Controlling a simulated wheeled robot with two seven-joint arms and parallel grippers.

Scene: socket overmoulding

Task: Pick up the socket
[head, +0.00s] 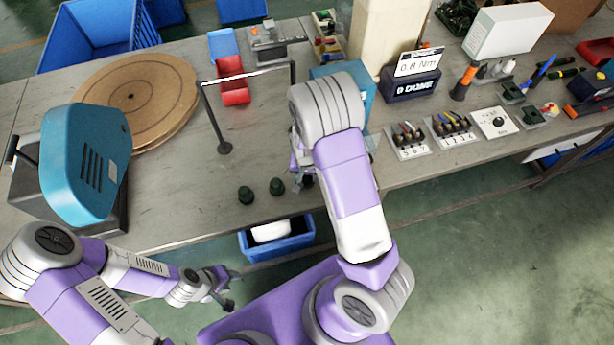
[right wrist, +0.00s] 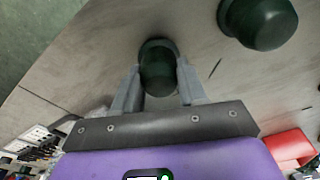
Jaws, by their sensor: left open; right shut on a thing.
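A dark green socket (right wrist: 158,68) stands between the fingers of my right gripper (right wrist: 156,88) in the right wrist view, with a finger on each side. Whether it touches the table cannot be told. In the head view my right gripper (head: 303,178) is at the bench's front edge, mostly hidden by my right arm. Two dark green sockets (head: 246,195) (head: 277,186) stand on the bench to its left. One such socket (right wrist: 258,20) also shows at the upper right of the right wrist view. My left gripper (head: 224,288) is open and empty, in front of the bench.
A blue bin (head: 290,243) with something white inside sits below the bench edge. A black wire stand (head: 224,148), red bin (head: 232,80) and round wooden board (head: 140,95) are behind. A teal machine (head: 85,165) stands left.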

